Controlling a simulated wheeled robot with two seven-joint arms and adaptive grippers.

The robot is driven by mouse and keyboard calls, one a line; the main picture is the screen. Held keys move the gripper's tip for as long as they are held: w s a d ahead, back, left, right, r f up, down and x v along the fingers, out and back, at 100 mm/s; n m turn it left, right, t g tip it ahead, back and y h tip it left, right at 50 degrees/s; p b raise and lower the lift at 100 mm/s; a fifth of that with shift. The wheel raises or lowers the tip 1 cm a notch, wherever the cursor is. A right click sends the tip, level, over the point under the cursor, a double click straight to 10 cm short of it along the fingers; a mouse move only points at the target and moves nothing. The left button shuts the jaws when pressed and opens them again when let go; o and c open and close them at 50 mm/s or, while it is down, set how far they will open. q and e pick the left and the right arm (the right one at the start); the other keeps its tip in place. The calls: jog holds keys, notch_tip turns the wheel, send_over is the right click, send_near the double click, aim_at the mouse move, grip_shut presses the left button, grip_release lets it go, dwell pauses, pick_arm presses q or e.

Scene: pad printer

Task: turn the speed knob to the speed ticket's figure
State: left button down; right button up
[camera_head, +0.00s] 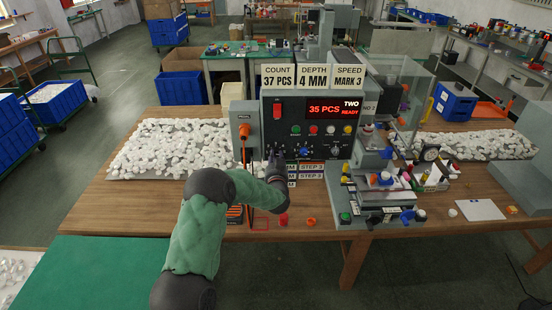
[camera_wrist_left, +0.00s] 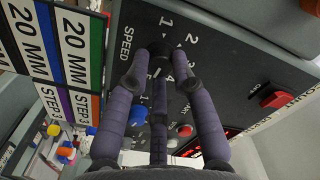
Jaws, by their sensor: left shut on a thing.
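The speed ticket (camera_head: 348,77) hangs at the top right of the control box, reading "SPEED MARK" and a figure too small to read surely. The dark speed knob (camera_wrist_left: 160,49) sits in a ring of white numerals beside the word "SPEED". My left gripper (camera_wrist_left: 160,62) is shut on the knob, its purple-grey fingers around it. The fingers partly cover the knob and some numerals, so I cannot tell its exact setting. In the head view my left gripper (camera_head: 276,165) is at the panel's lower left, hiding the knob. My right gripper is out of view.
The control box (camera_head: 312,146) has a red display (camera_head: 332,109) reading "35 PCS TWO READY" and several coloured buttons. Count and depth tickets (camera_head: 278,77) hang beside the speed ticket. White parts lie at left (camera_head: 165,145). The pad printer (camera_head: 380,195) stands at right.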

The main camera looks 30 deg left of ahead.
pick_arm(q)
jog(key=shift+n+b, duration=0.6)
jog(key=shift+b, duration=0.25)
jog(key=n+b, duration=1.3)
jog(key=shift+b, duration=0.4)
jog(key=n+b, duration=0.4)
jog(key=n, duration=0.1)
jog(key=shift+a+r, duration=0.15)
jog(key=shift+r, duration=0.05)
jog(key=shift+n, duration=0.3)
jog(key=c, duration=1.1)
grip_release()
jog(key=shift+o, duration=0.2)
jog(key=shift+s, duration=0.1)
jog(key=shift+f, duration=0.1)
